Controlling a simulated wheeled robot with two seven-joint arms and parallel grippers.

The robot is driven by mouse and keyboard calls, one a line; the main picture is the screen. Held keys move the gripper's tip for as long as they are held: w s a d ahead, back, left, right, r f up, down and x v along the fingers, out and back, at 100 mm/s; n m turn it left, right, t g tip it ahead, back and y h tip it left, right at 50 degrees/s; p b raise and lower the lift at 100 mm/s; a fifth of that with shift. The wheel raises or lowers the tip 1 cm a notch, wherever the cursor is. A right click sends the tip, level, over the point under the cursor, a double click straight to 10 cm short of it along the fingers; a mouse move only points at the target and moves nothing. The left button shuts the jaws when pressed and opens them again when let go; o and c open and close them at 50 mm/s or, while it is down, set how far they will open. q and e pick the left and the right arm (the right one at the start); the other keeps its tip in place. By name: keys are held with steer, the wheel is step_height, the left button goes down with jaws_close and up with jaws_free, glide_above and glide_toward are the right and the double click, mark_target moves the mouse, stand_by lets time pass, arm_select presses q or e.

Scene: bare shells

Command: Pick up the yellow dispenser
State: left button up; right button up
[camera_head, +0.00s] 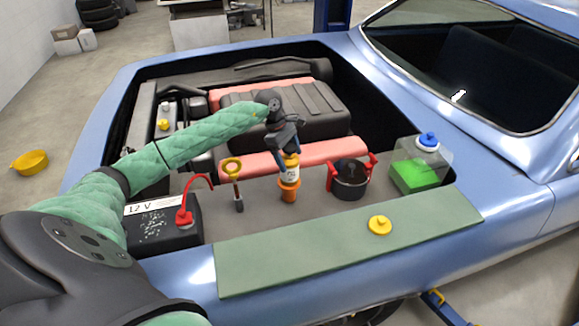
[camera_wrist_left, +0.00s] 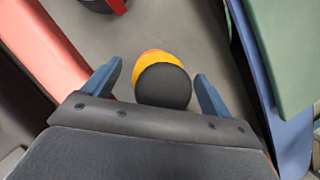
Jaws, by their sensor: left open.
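The yellow dispenser (camera_head: 289,182) stands upright in the engine bay, with a yellow-orange body, a white label and an orange lower part. Its top is hidden behind my left gripper (camera_head: 287,153) in the head view. In the left wrist view the dispenser (camera_wrist_left: 160,62) shows from above, its round black cap (camera_wrist_left: 163,87) nearest the camera. The blue fingers of my left gripper (camera_wrist_left: 159,75) are open, one on each side of the cap, with visible gaps. Whether the fingers reach down beside the body is hard to tell. My right gripper is not in view.
A yellow-handled dipstick (camera_head: 233,172) and a 12 V battery (camera_head: 163,222) stand left of the dispenser. A black pot with red handles (camera_head: 350,180) and a green fluid tank (camera_head: 415,176) stand right. A green mat (camera_head: 300,258) bearing a yellow cap (camera_head: 380,225) lies in front.

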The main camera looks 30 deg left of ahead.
arm_select(q)
steer(key=shift+f, duration=0.15)
jaws_close()
stand_by(0.4)
